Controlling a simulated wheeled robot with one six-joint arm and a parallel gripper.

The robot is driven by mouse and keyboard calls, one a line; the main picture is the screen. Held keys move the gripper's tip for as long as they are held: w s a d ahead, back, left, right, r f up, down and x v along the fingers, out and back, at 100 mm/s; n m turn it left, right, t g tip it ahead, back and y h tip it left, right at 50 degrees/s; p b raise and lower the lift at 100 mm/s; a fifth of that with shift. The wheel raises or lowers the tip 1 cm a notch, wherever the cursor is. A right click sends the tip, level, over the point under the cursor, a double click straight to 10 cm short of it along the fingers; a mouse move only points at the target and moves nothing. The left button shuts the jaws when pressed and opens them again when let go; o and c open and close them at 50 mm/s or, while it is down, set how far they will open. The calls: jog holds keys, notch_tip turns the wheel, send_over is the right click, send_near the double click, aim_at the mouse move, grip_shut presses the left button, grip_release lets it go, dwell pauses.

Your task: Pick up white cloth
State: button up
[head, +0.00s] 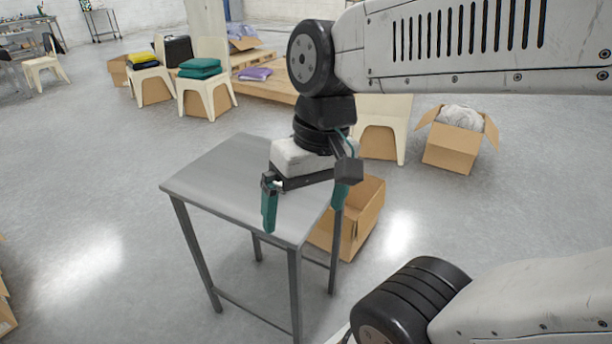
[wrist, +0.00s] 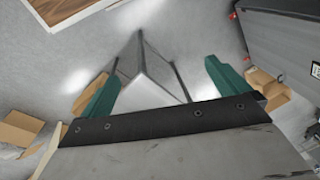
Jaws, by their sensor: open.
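A crumpled white cloth-like bundle (head: 461,117) sits in an open cardboard box (head: 450,153) on the floor at the right of the head view. I cannot tell surely that it is the white cloth. My gripper (head: 305,207) is above the right part of a grey metal table (head: 215,180), well to the left of that box. Its two green fingers are spread apart with nothing between them. In the wrist view my gripper (wrist: 162,88) also shows open, with the table beyond it. The table's visible top is bare; my gripper hides part of it.
Another open cardboard box (head: 362,222) stands on the floor just behind the table. Chairs at the back hold green cloths (head: 200,68), a yellow cloth (head: 144,58) and a black case (head: 178,50). A purple cloth (head: 254,74) lies on a wooden pallet.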

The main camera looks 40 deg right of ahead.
jog(key=w+d+f+m+t+y, duration=0.1)
jog(key=w+f+m+t+y, duration=0.2)
jog(key=w+m, duration=0.5)
jog(key=w+f+m+t+y, duration=0.1)
jog(key=w+f+m+y, duration=0.2)
jog(key=w+m+y, duration=0.55)
jog(key=w+d+f+m+t+h, duration=0.2)
jog(key=w+d+f+m, duration=0.1)
jog(key=d, duration=0.4)
jog(key=w+d+f+m+t+h, duration=0.3)
jog(key=w+d+f+m, duration=0.1)
jog(key=d+f+m, duration=0.2)
jog(key=w+d+f+m+t+h, duration=0.3)
jog(key=w+d+f+m, duration=0.1)
jog(key=d, duration=0.4)
jog(key=shift+f+m, duration=0.45)
jog(key=shift+f, duration=0.5)
jog(key=shift+w+d+f, duration=0.1)
jog(key=shift+w+f, duration=0.05)
jog(key=shift+f, duration=0.1)
jog(key=x, duration=0.7)
jog(key=shift+w, duration=0.2)
jog(key=c, duration=0.7)
